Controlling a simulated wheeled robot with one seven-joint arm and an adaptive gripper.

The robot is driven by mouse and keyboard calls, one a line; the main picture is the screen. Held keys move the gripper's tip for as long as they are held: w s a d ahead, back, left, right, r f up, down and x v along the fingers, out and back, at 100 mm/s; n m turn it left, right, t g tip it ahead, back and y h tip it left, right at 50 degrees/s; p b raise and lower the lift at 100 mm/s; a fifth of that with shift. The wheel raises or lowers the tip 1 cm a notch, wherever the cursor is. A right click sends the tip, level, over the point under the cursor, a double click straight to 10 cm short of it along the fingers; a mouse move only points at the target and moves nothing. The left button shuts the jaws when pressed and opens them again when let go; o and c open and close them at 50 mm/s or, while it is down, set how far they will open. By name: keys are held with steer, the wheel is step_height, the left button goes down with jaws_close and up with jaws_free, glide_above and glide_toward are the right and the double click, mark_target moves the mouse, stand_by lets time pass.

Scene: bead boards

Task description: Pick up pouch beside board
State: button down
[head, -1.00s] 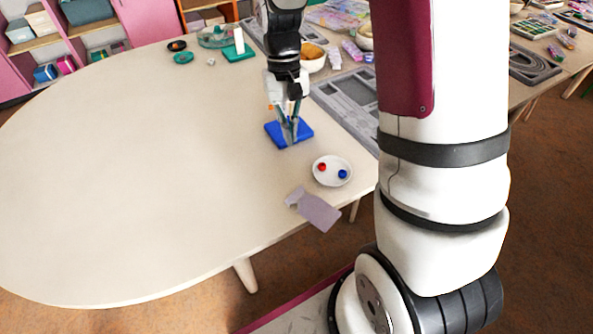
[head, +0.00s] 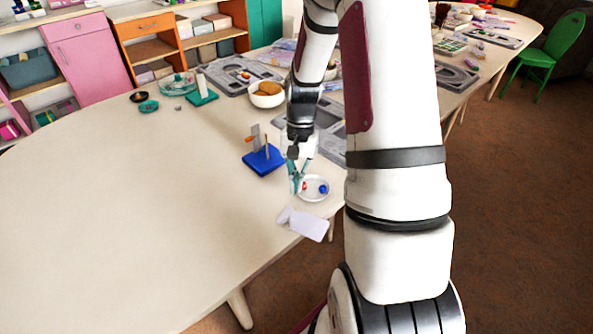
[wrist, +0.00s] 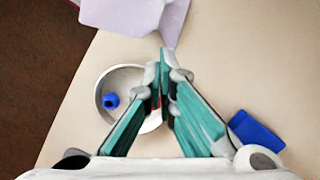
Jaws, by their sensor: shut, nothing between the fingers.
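The pale lavender pouch (head: 307,224) lies flat near the table's edge, in front of the small white dish. In the wrist view it shows at the top (wrist: 125,15), partly cut off by the frame. The blue board (head: 263,162) has upright posts on it and stands behind and left of the dish. Its blue corner also shows at lower right in the wrist view (wrist: 256,133). My gripper (head: 297,188) points down over the left part of the dish, between board and pouch. Its teal fingers (wrist: 163,75) are shut and empty, with their tips toward the pouch.
The white dish (head: 314,195) holds a red bead (head: 304,186) and a blue bead (head: 323,189). A bowl (head: 266,101), grey trays and a green stand (head: 201,97) are farther back. The table's left side is clear.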

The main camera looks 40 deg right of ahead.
mark_target(294, 209)
steer(key=shift+x, duration=1.9)
steer(key=shift+s+a+r, duration=0.1)
steer(key=shift+s+a, duration=0.5)
steer(key=shift+a, duration=0.1)
steer(key=shift+w, duration=0.1)
